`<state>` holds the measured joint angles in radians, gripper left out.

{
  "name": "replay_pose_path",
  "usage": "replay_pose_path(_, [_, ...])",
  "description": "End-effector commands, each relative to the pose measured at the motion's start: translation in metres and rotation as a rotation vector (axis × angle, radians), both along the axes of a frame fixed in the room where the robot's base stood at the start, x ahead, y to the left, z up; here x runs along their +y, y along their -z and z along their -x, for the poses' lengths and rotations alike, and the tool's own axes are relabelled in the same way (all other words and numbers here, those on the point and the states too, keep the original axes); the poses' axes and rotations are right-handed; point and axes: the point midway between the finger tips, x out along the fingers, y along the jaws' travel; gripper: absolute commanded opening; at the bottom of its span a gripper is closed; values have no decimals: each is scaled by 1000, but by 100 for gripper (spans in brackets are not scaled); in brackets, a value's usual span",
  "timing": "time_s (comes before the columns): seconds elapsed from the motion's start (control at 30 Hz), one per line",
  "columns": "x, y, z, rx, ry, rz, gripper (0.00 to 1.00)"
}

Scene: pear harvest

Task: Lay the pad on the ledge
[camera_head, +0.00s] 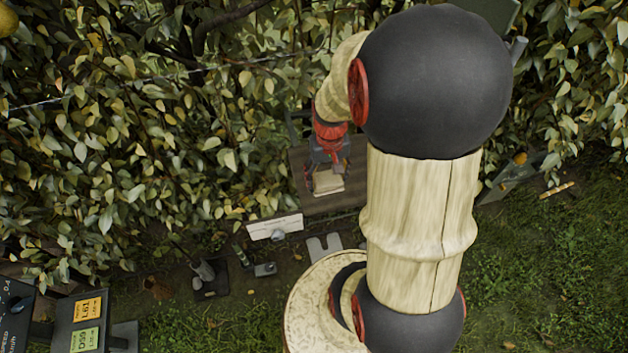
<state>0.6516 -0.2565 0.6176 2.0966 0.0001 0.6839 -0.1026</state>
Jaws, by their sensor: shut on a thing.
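My gripper (325,168) points down over a brown wooden ledge (338,201) near the middle of the camera_head view. It is shut on a small cream pad (328,184). The pad is at or just above the ledge's top; I cannot tell whether it touches. The gripper covers the pad's far part. My arm's large links hide the ledge's right part.
Dense leafy branches and a wire run behind and left of the ledge. A white label plate (274,227) is at the ledge's front left. Several small items lie on the ground below. Signs (88,322) stand lower left. Grass is open at right.

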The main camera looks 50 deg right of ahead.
Motion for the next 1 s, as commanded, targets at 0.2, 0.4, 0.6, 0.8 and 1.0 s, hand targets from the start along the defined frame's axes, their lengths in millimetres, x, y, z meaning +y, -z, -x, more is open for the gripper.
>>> replay_pose_path(0.2, [-7, 35, -35, 4, -1, -3, 43])
replay_pose_path(0.4, [-11, 55, -52, 2, 0, -1, 43])
replay_pose_path(0.6, [-12, 65, -59, 1, 0, -1, 43])
replay_pose_path(0.8, [-13, 91, -59, 2, 1, -1, 43])
replay_pose_path(1.0, [-13, 95, -60, 0, 1, 0, 43])
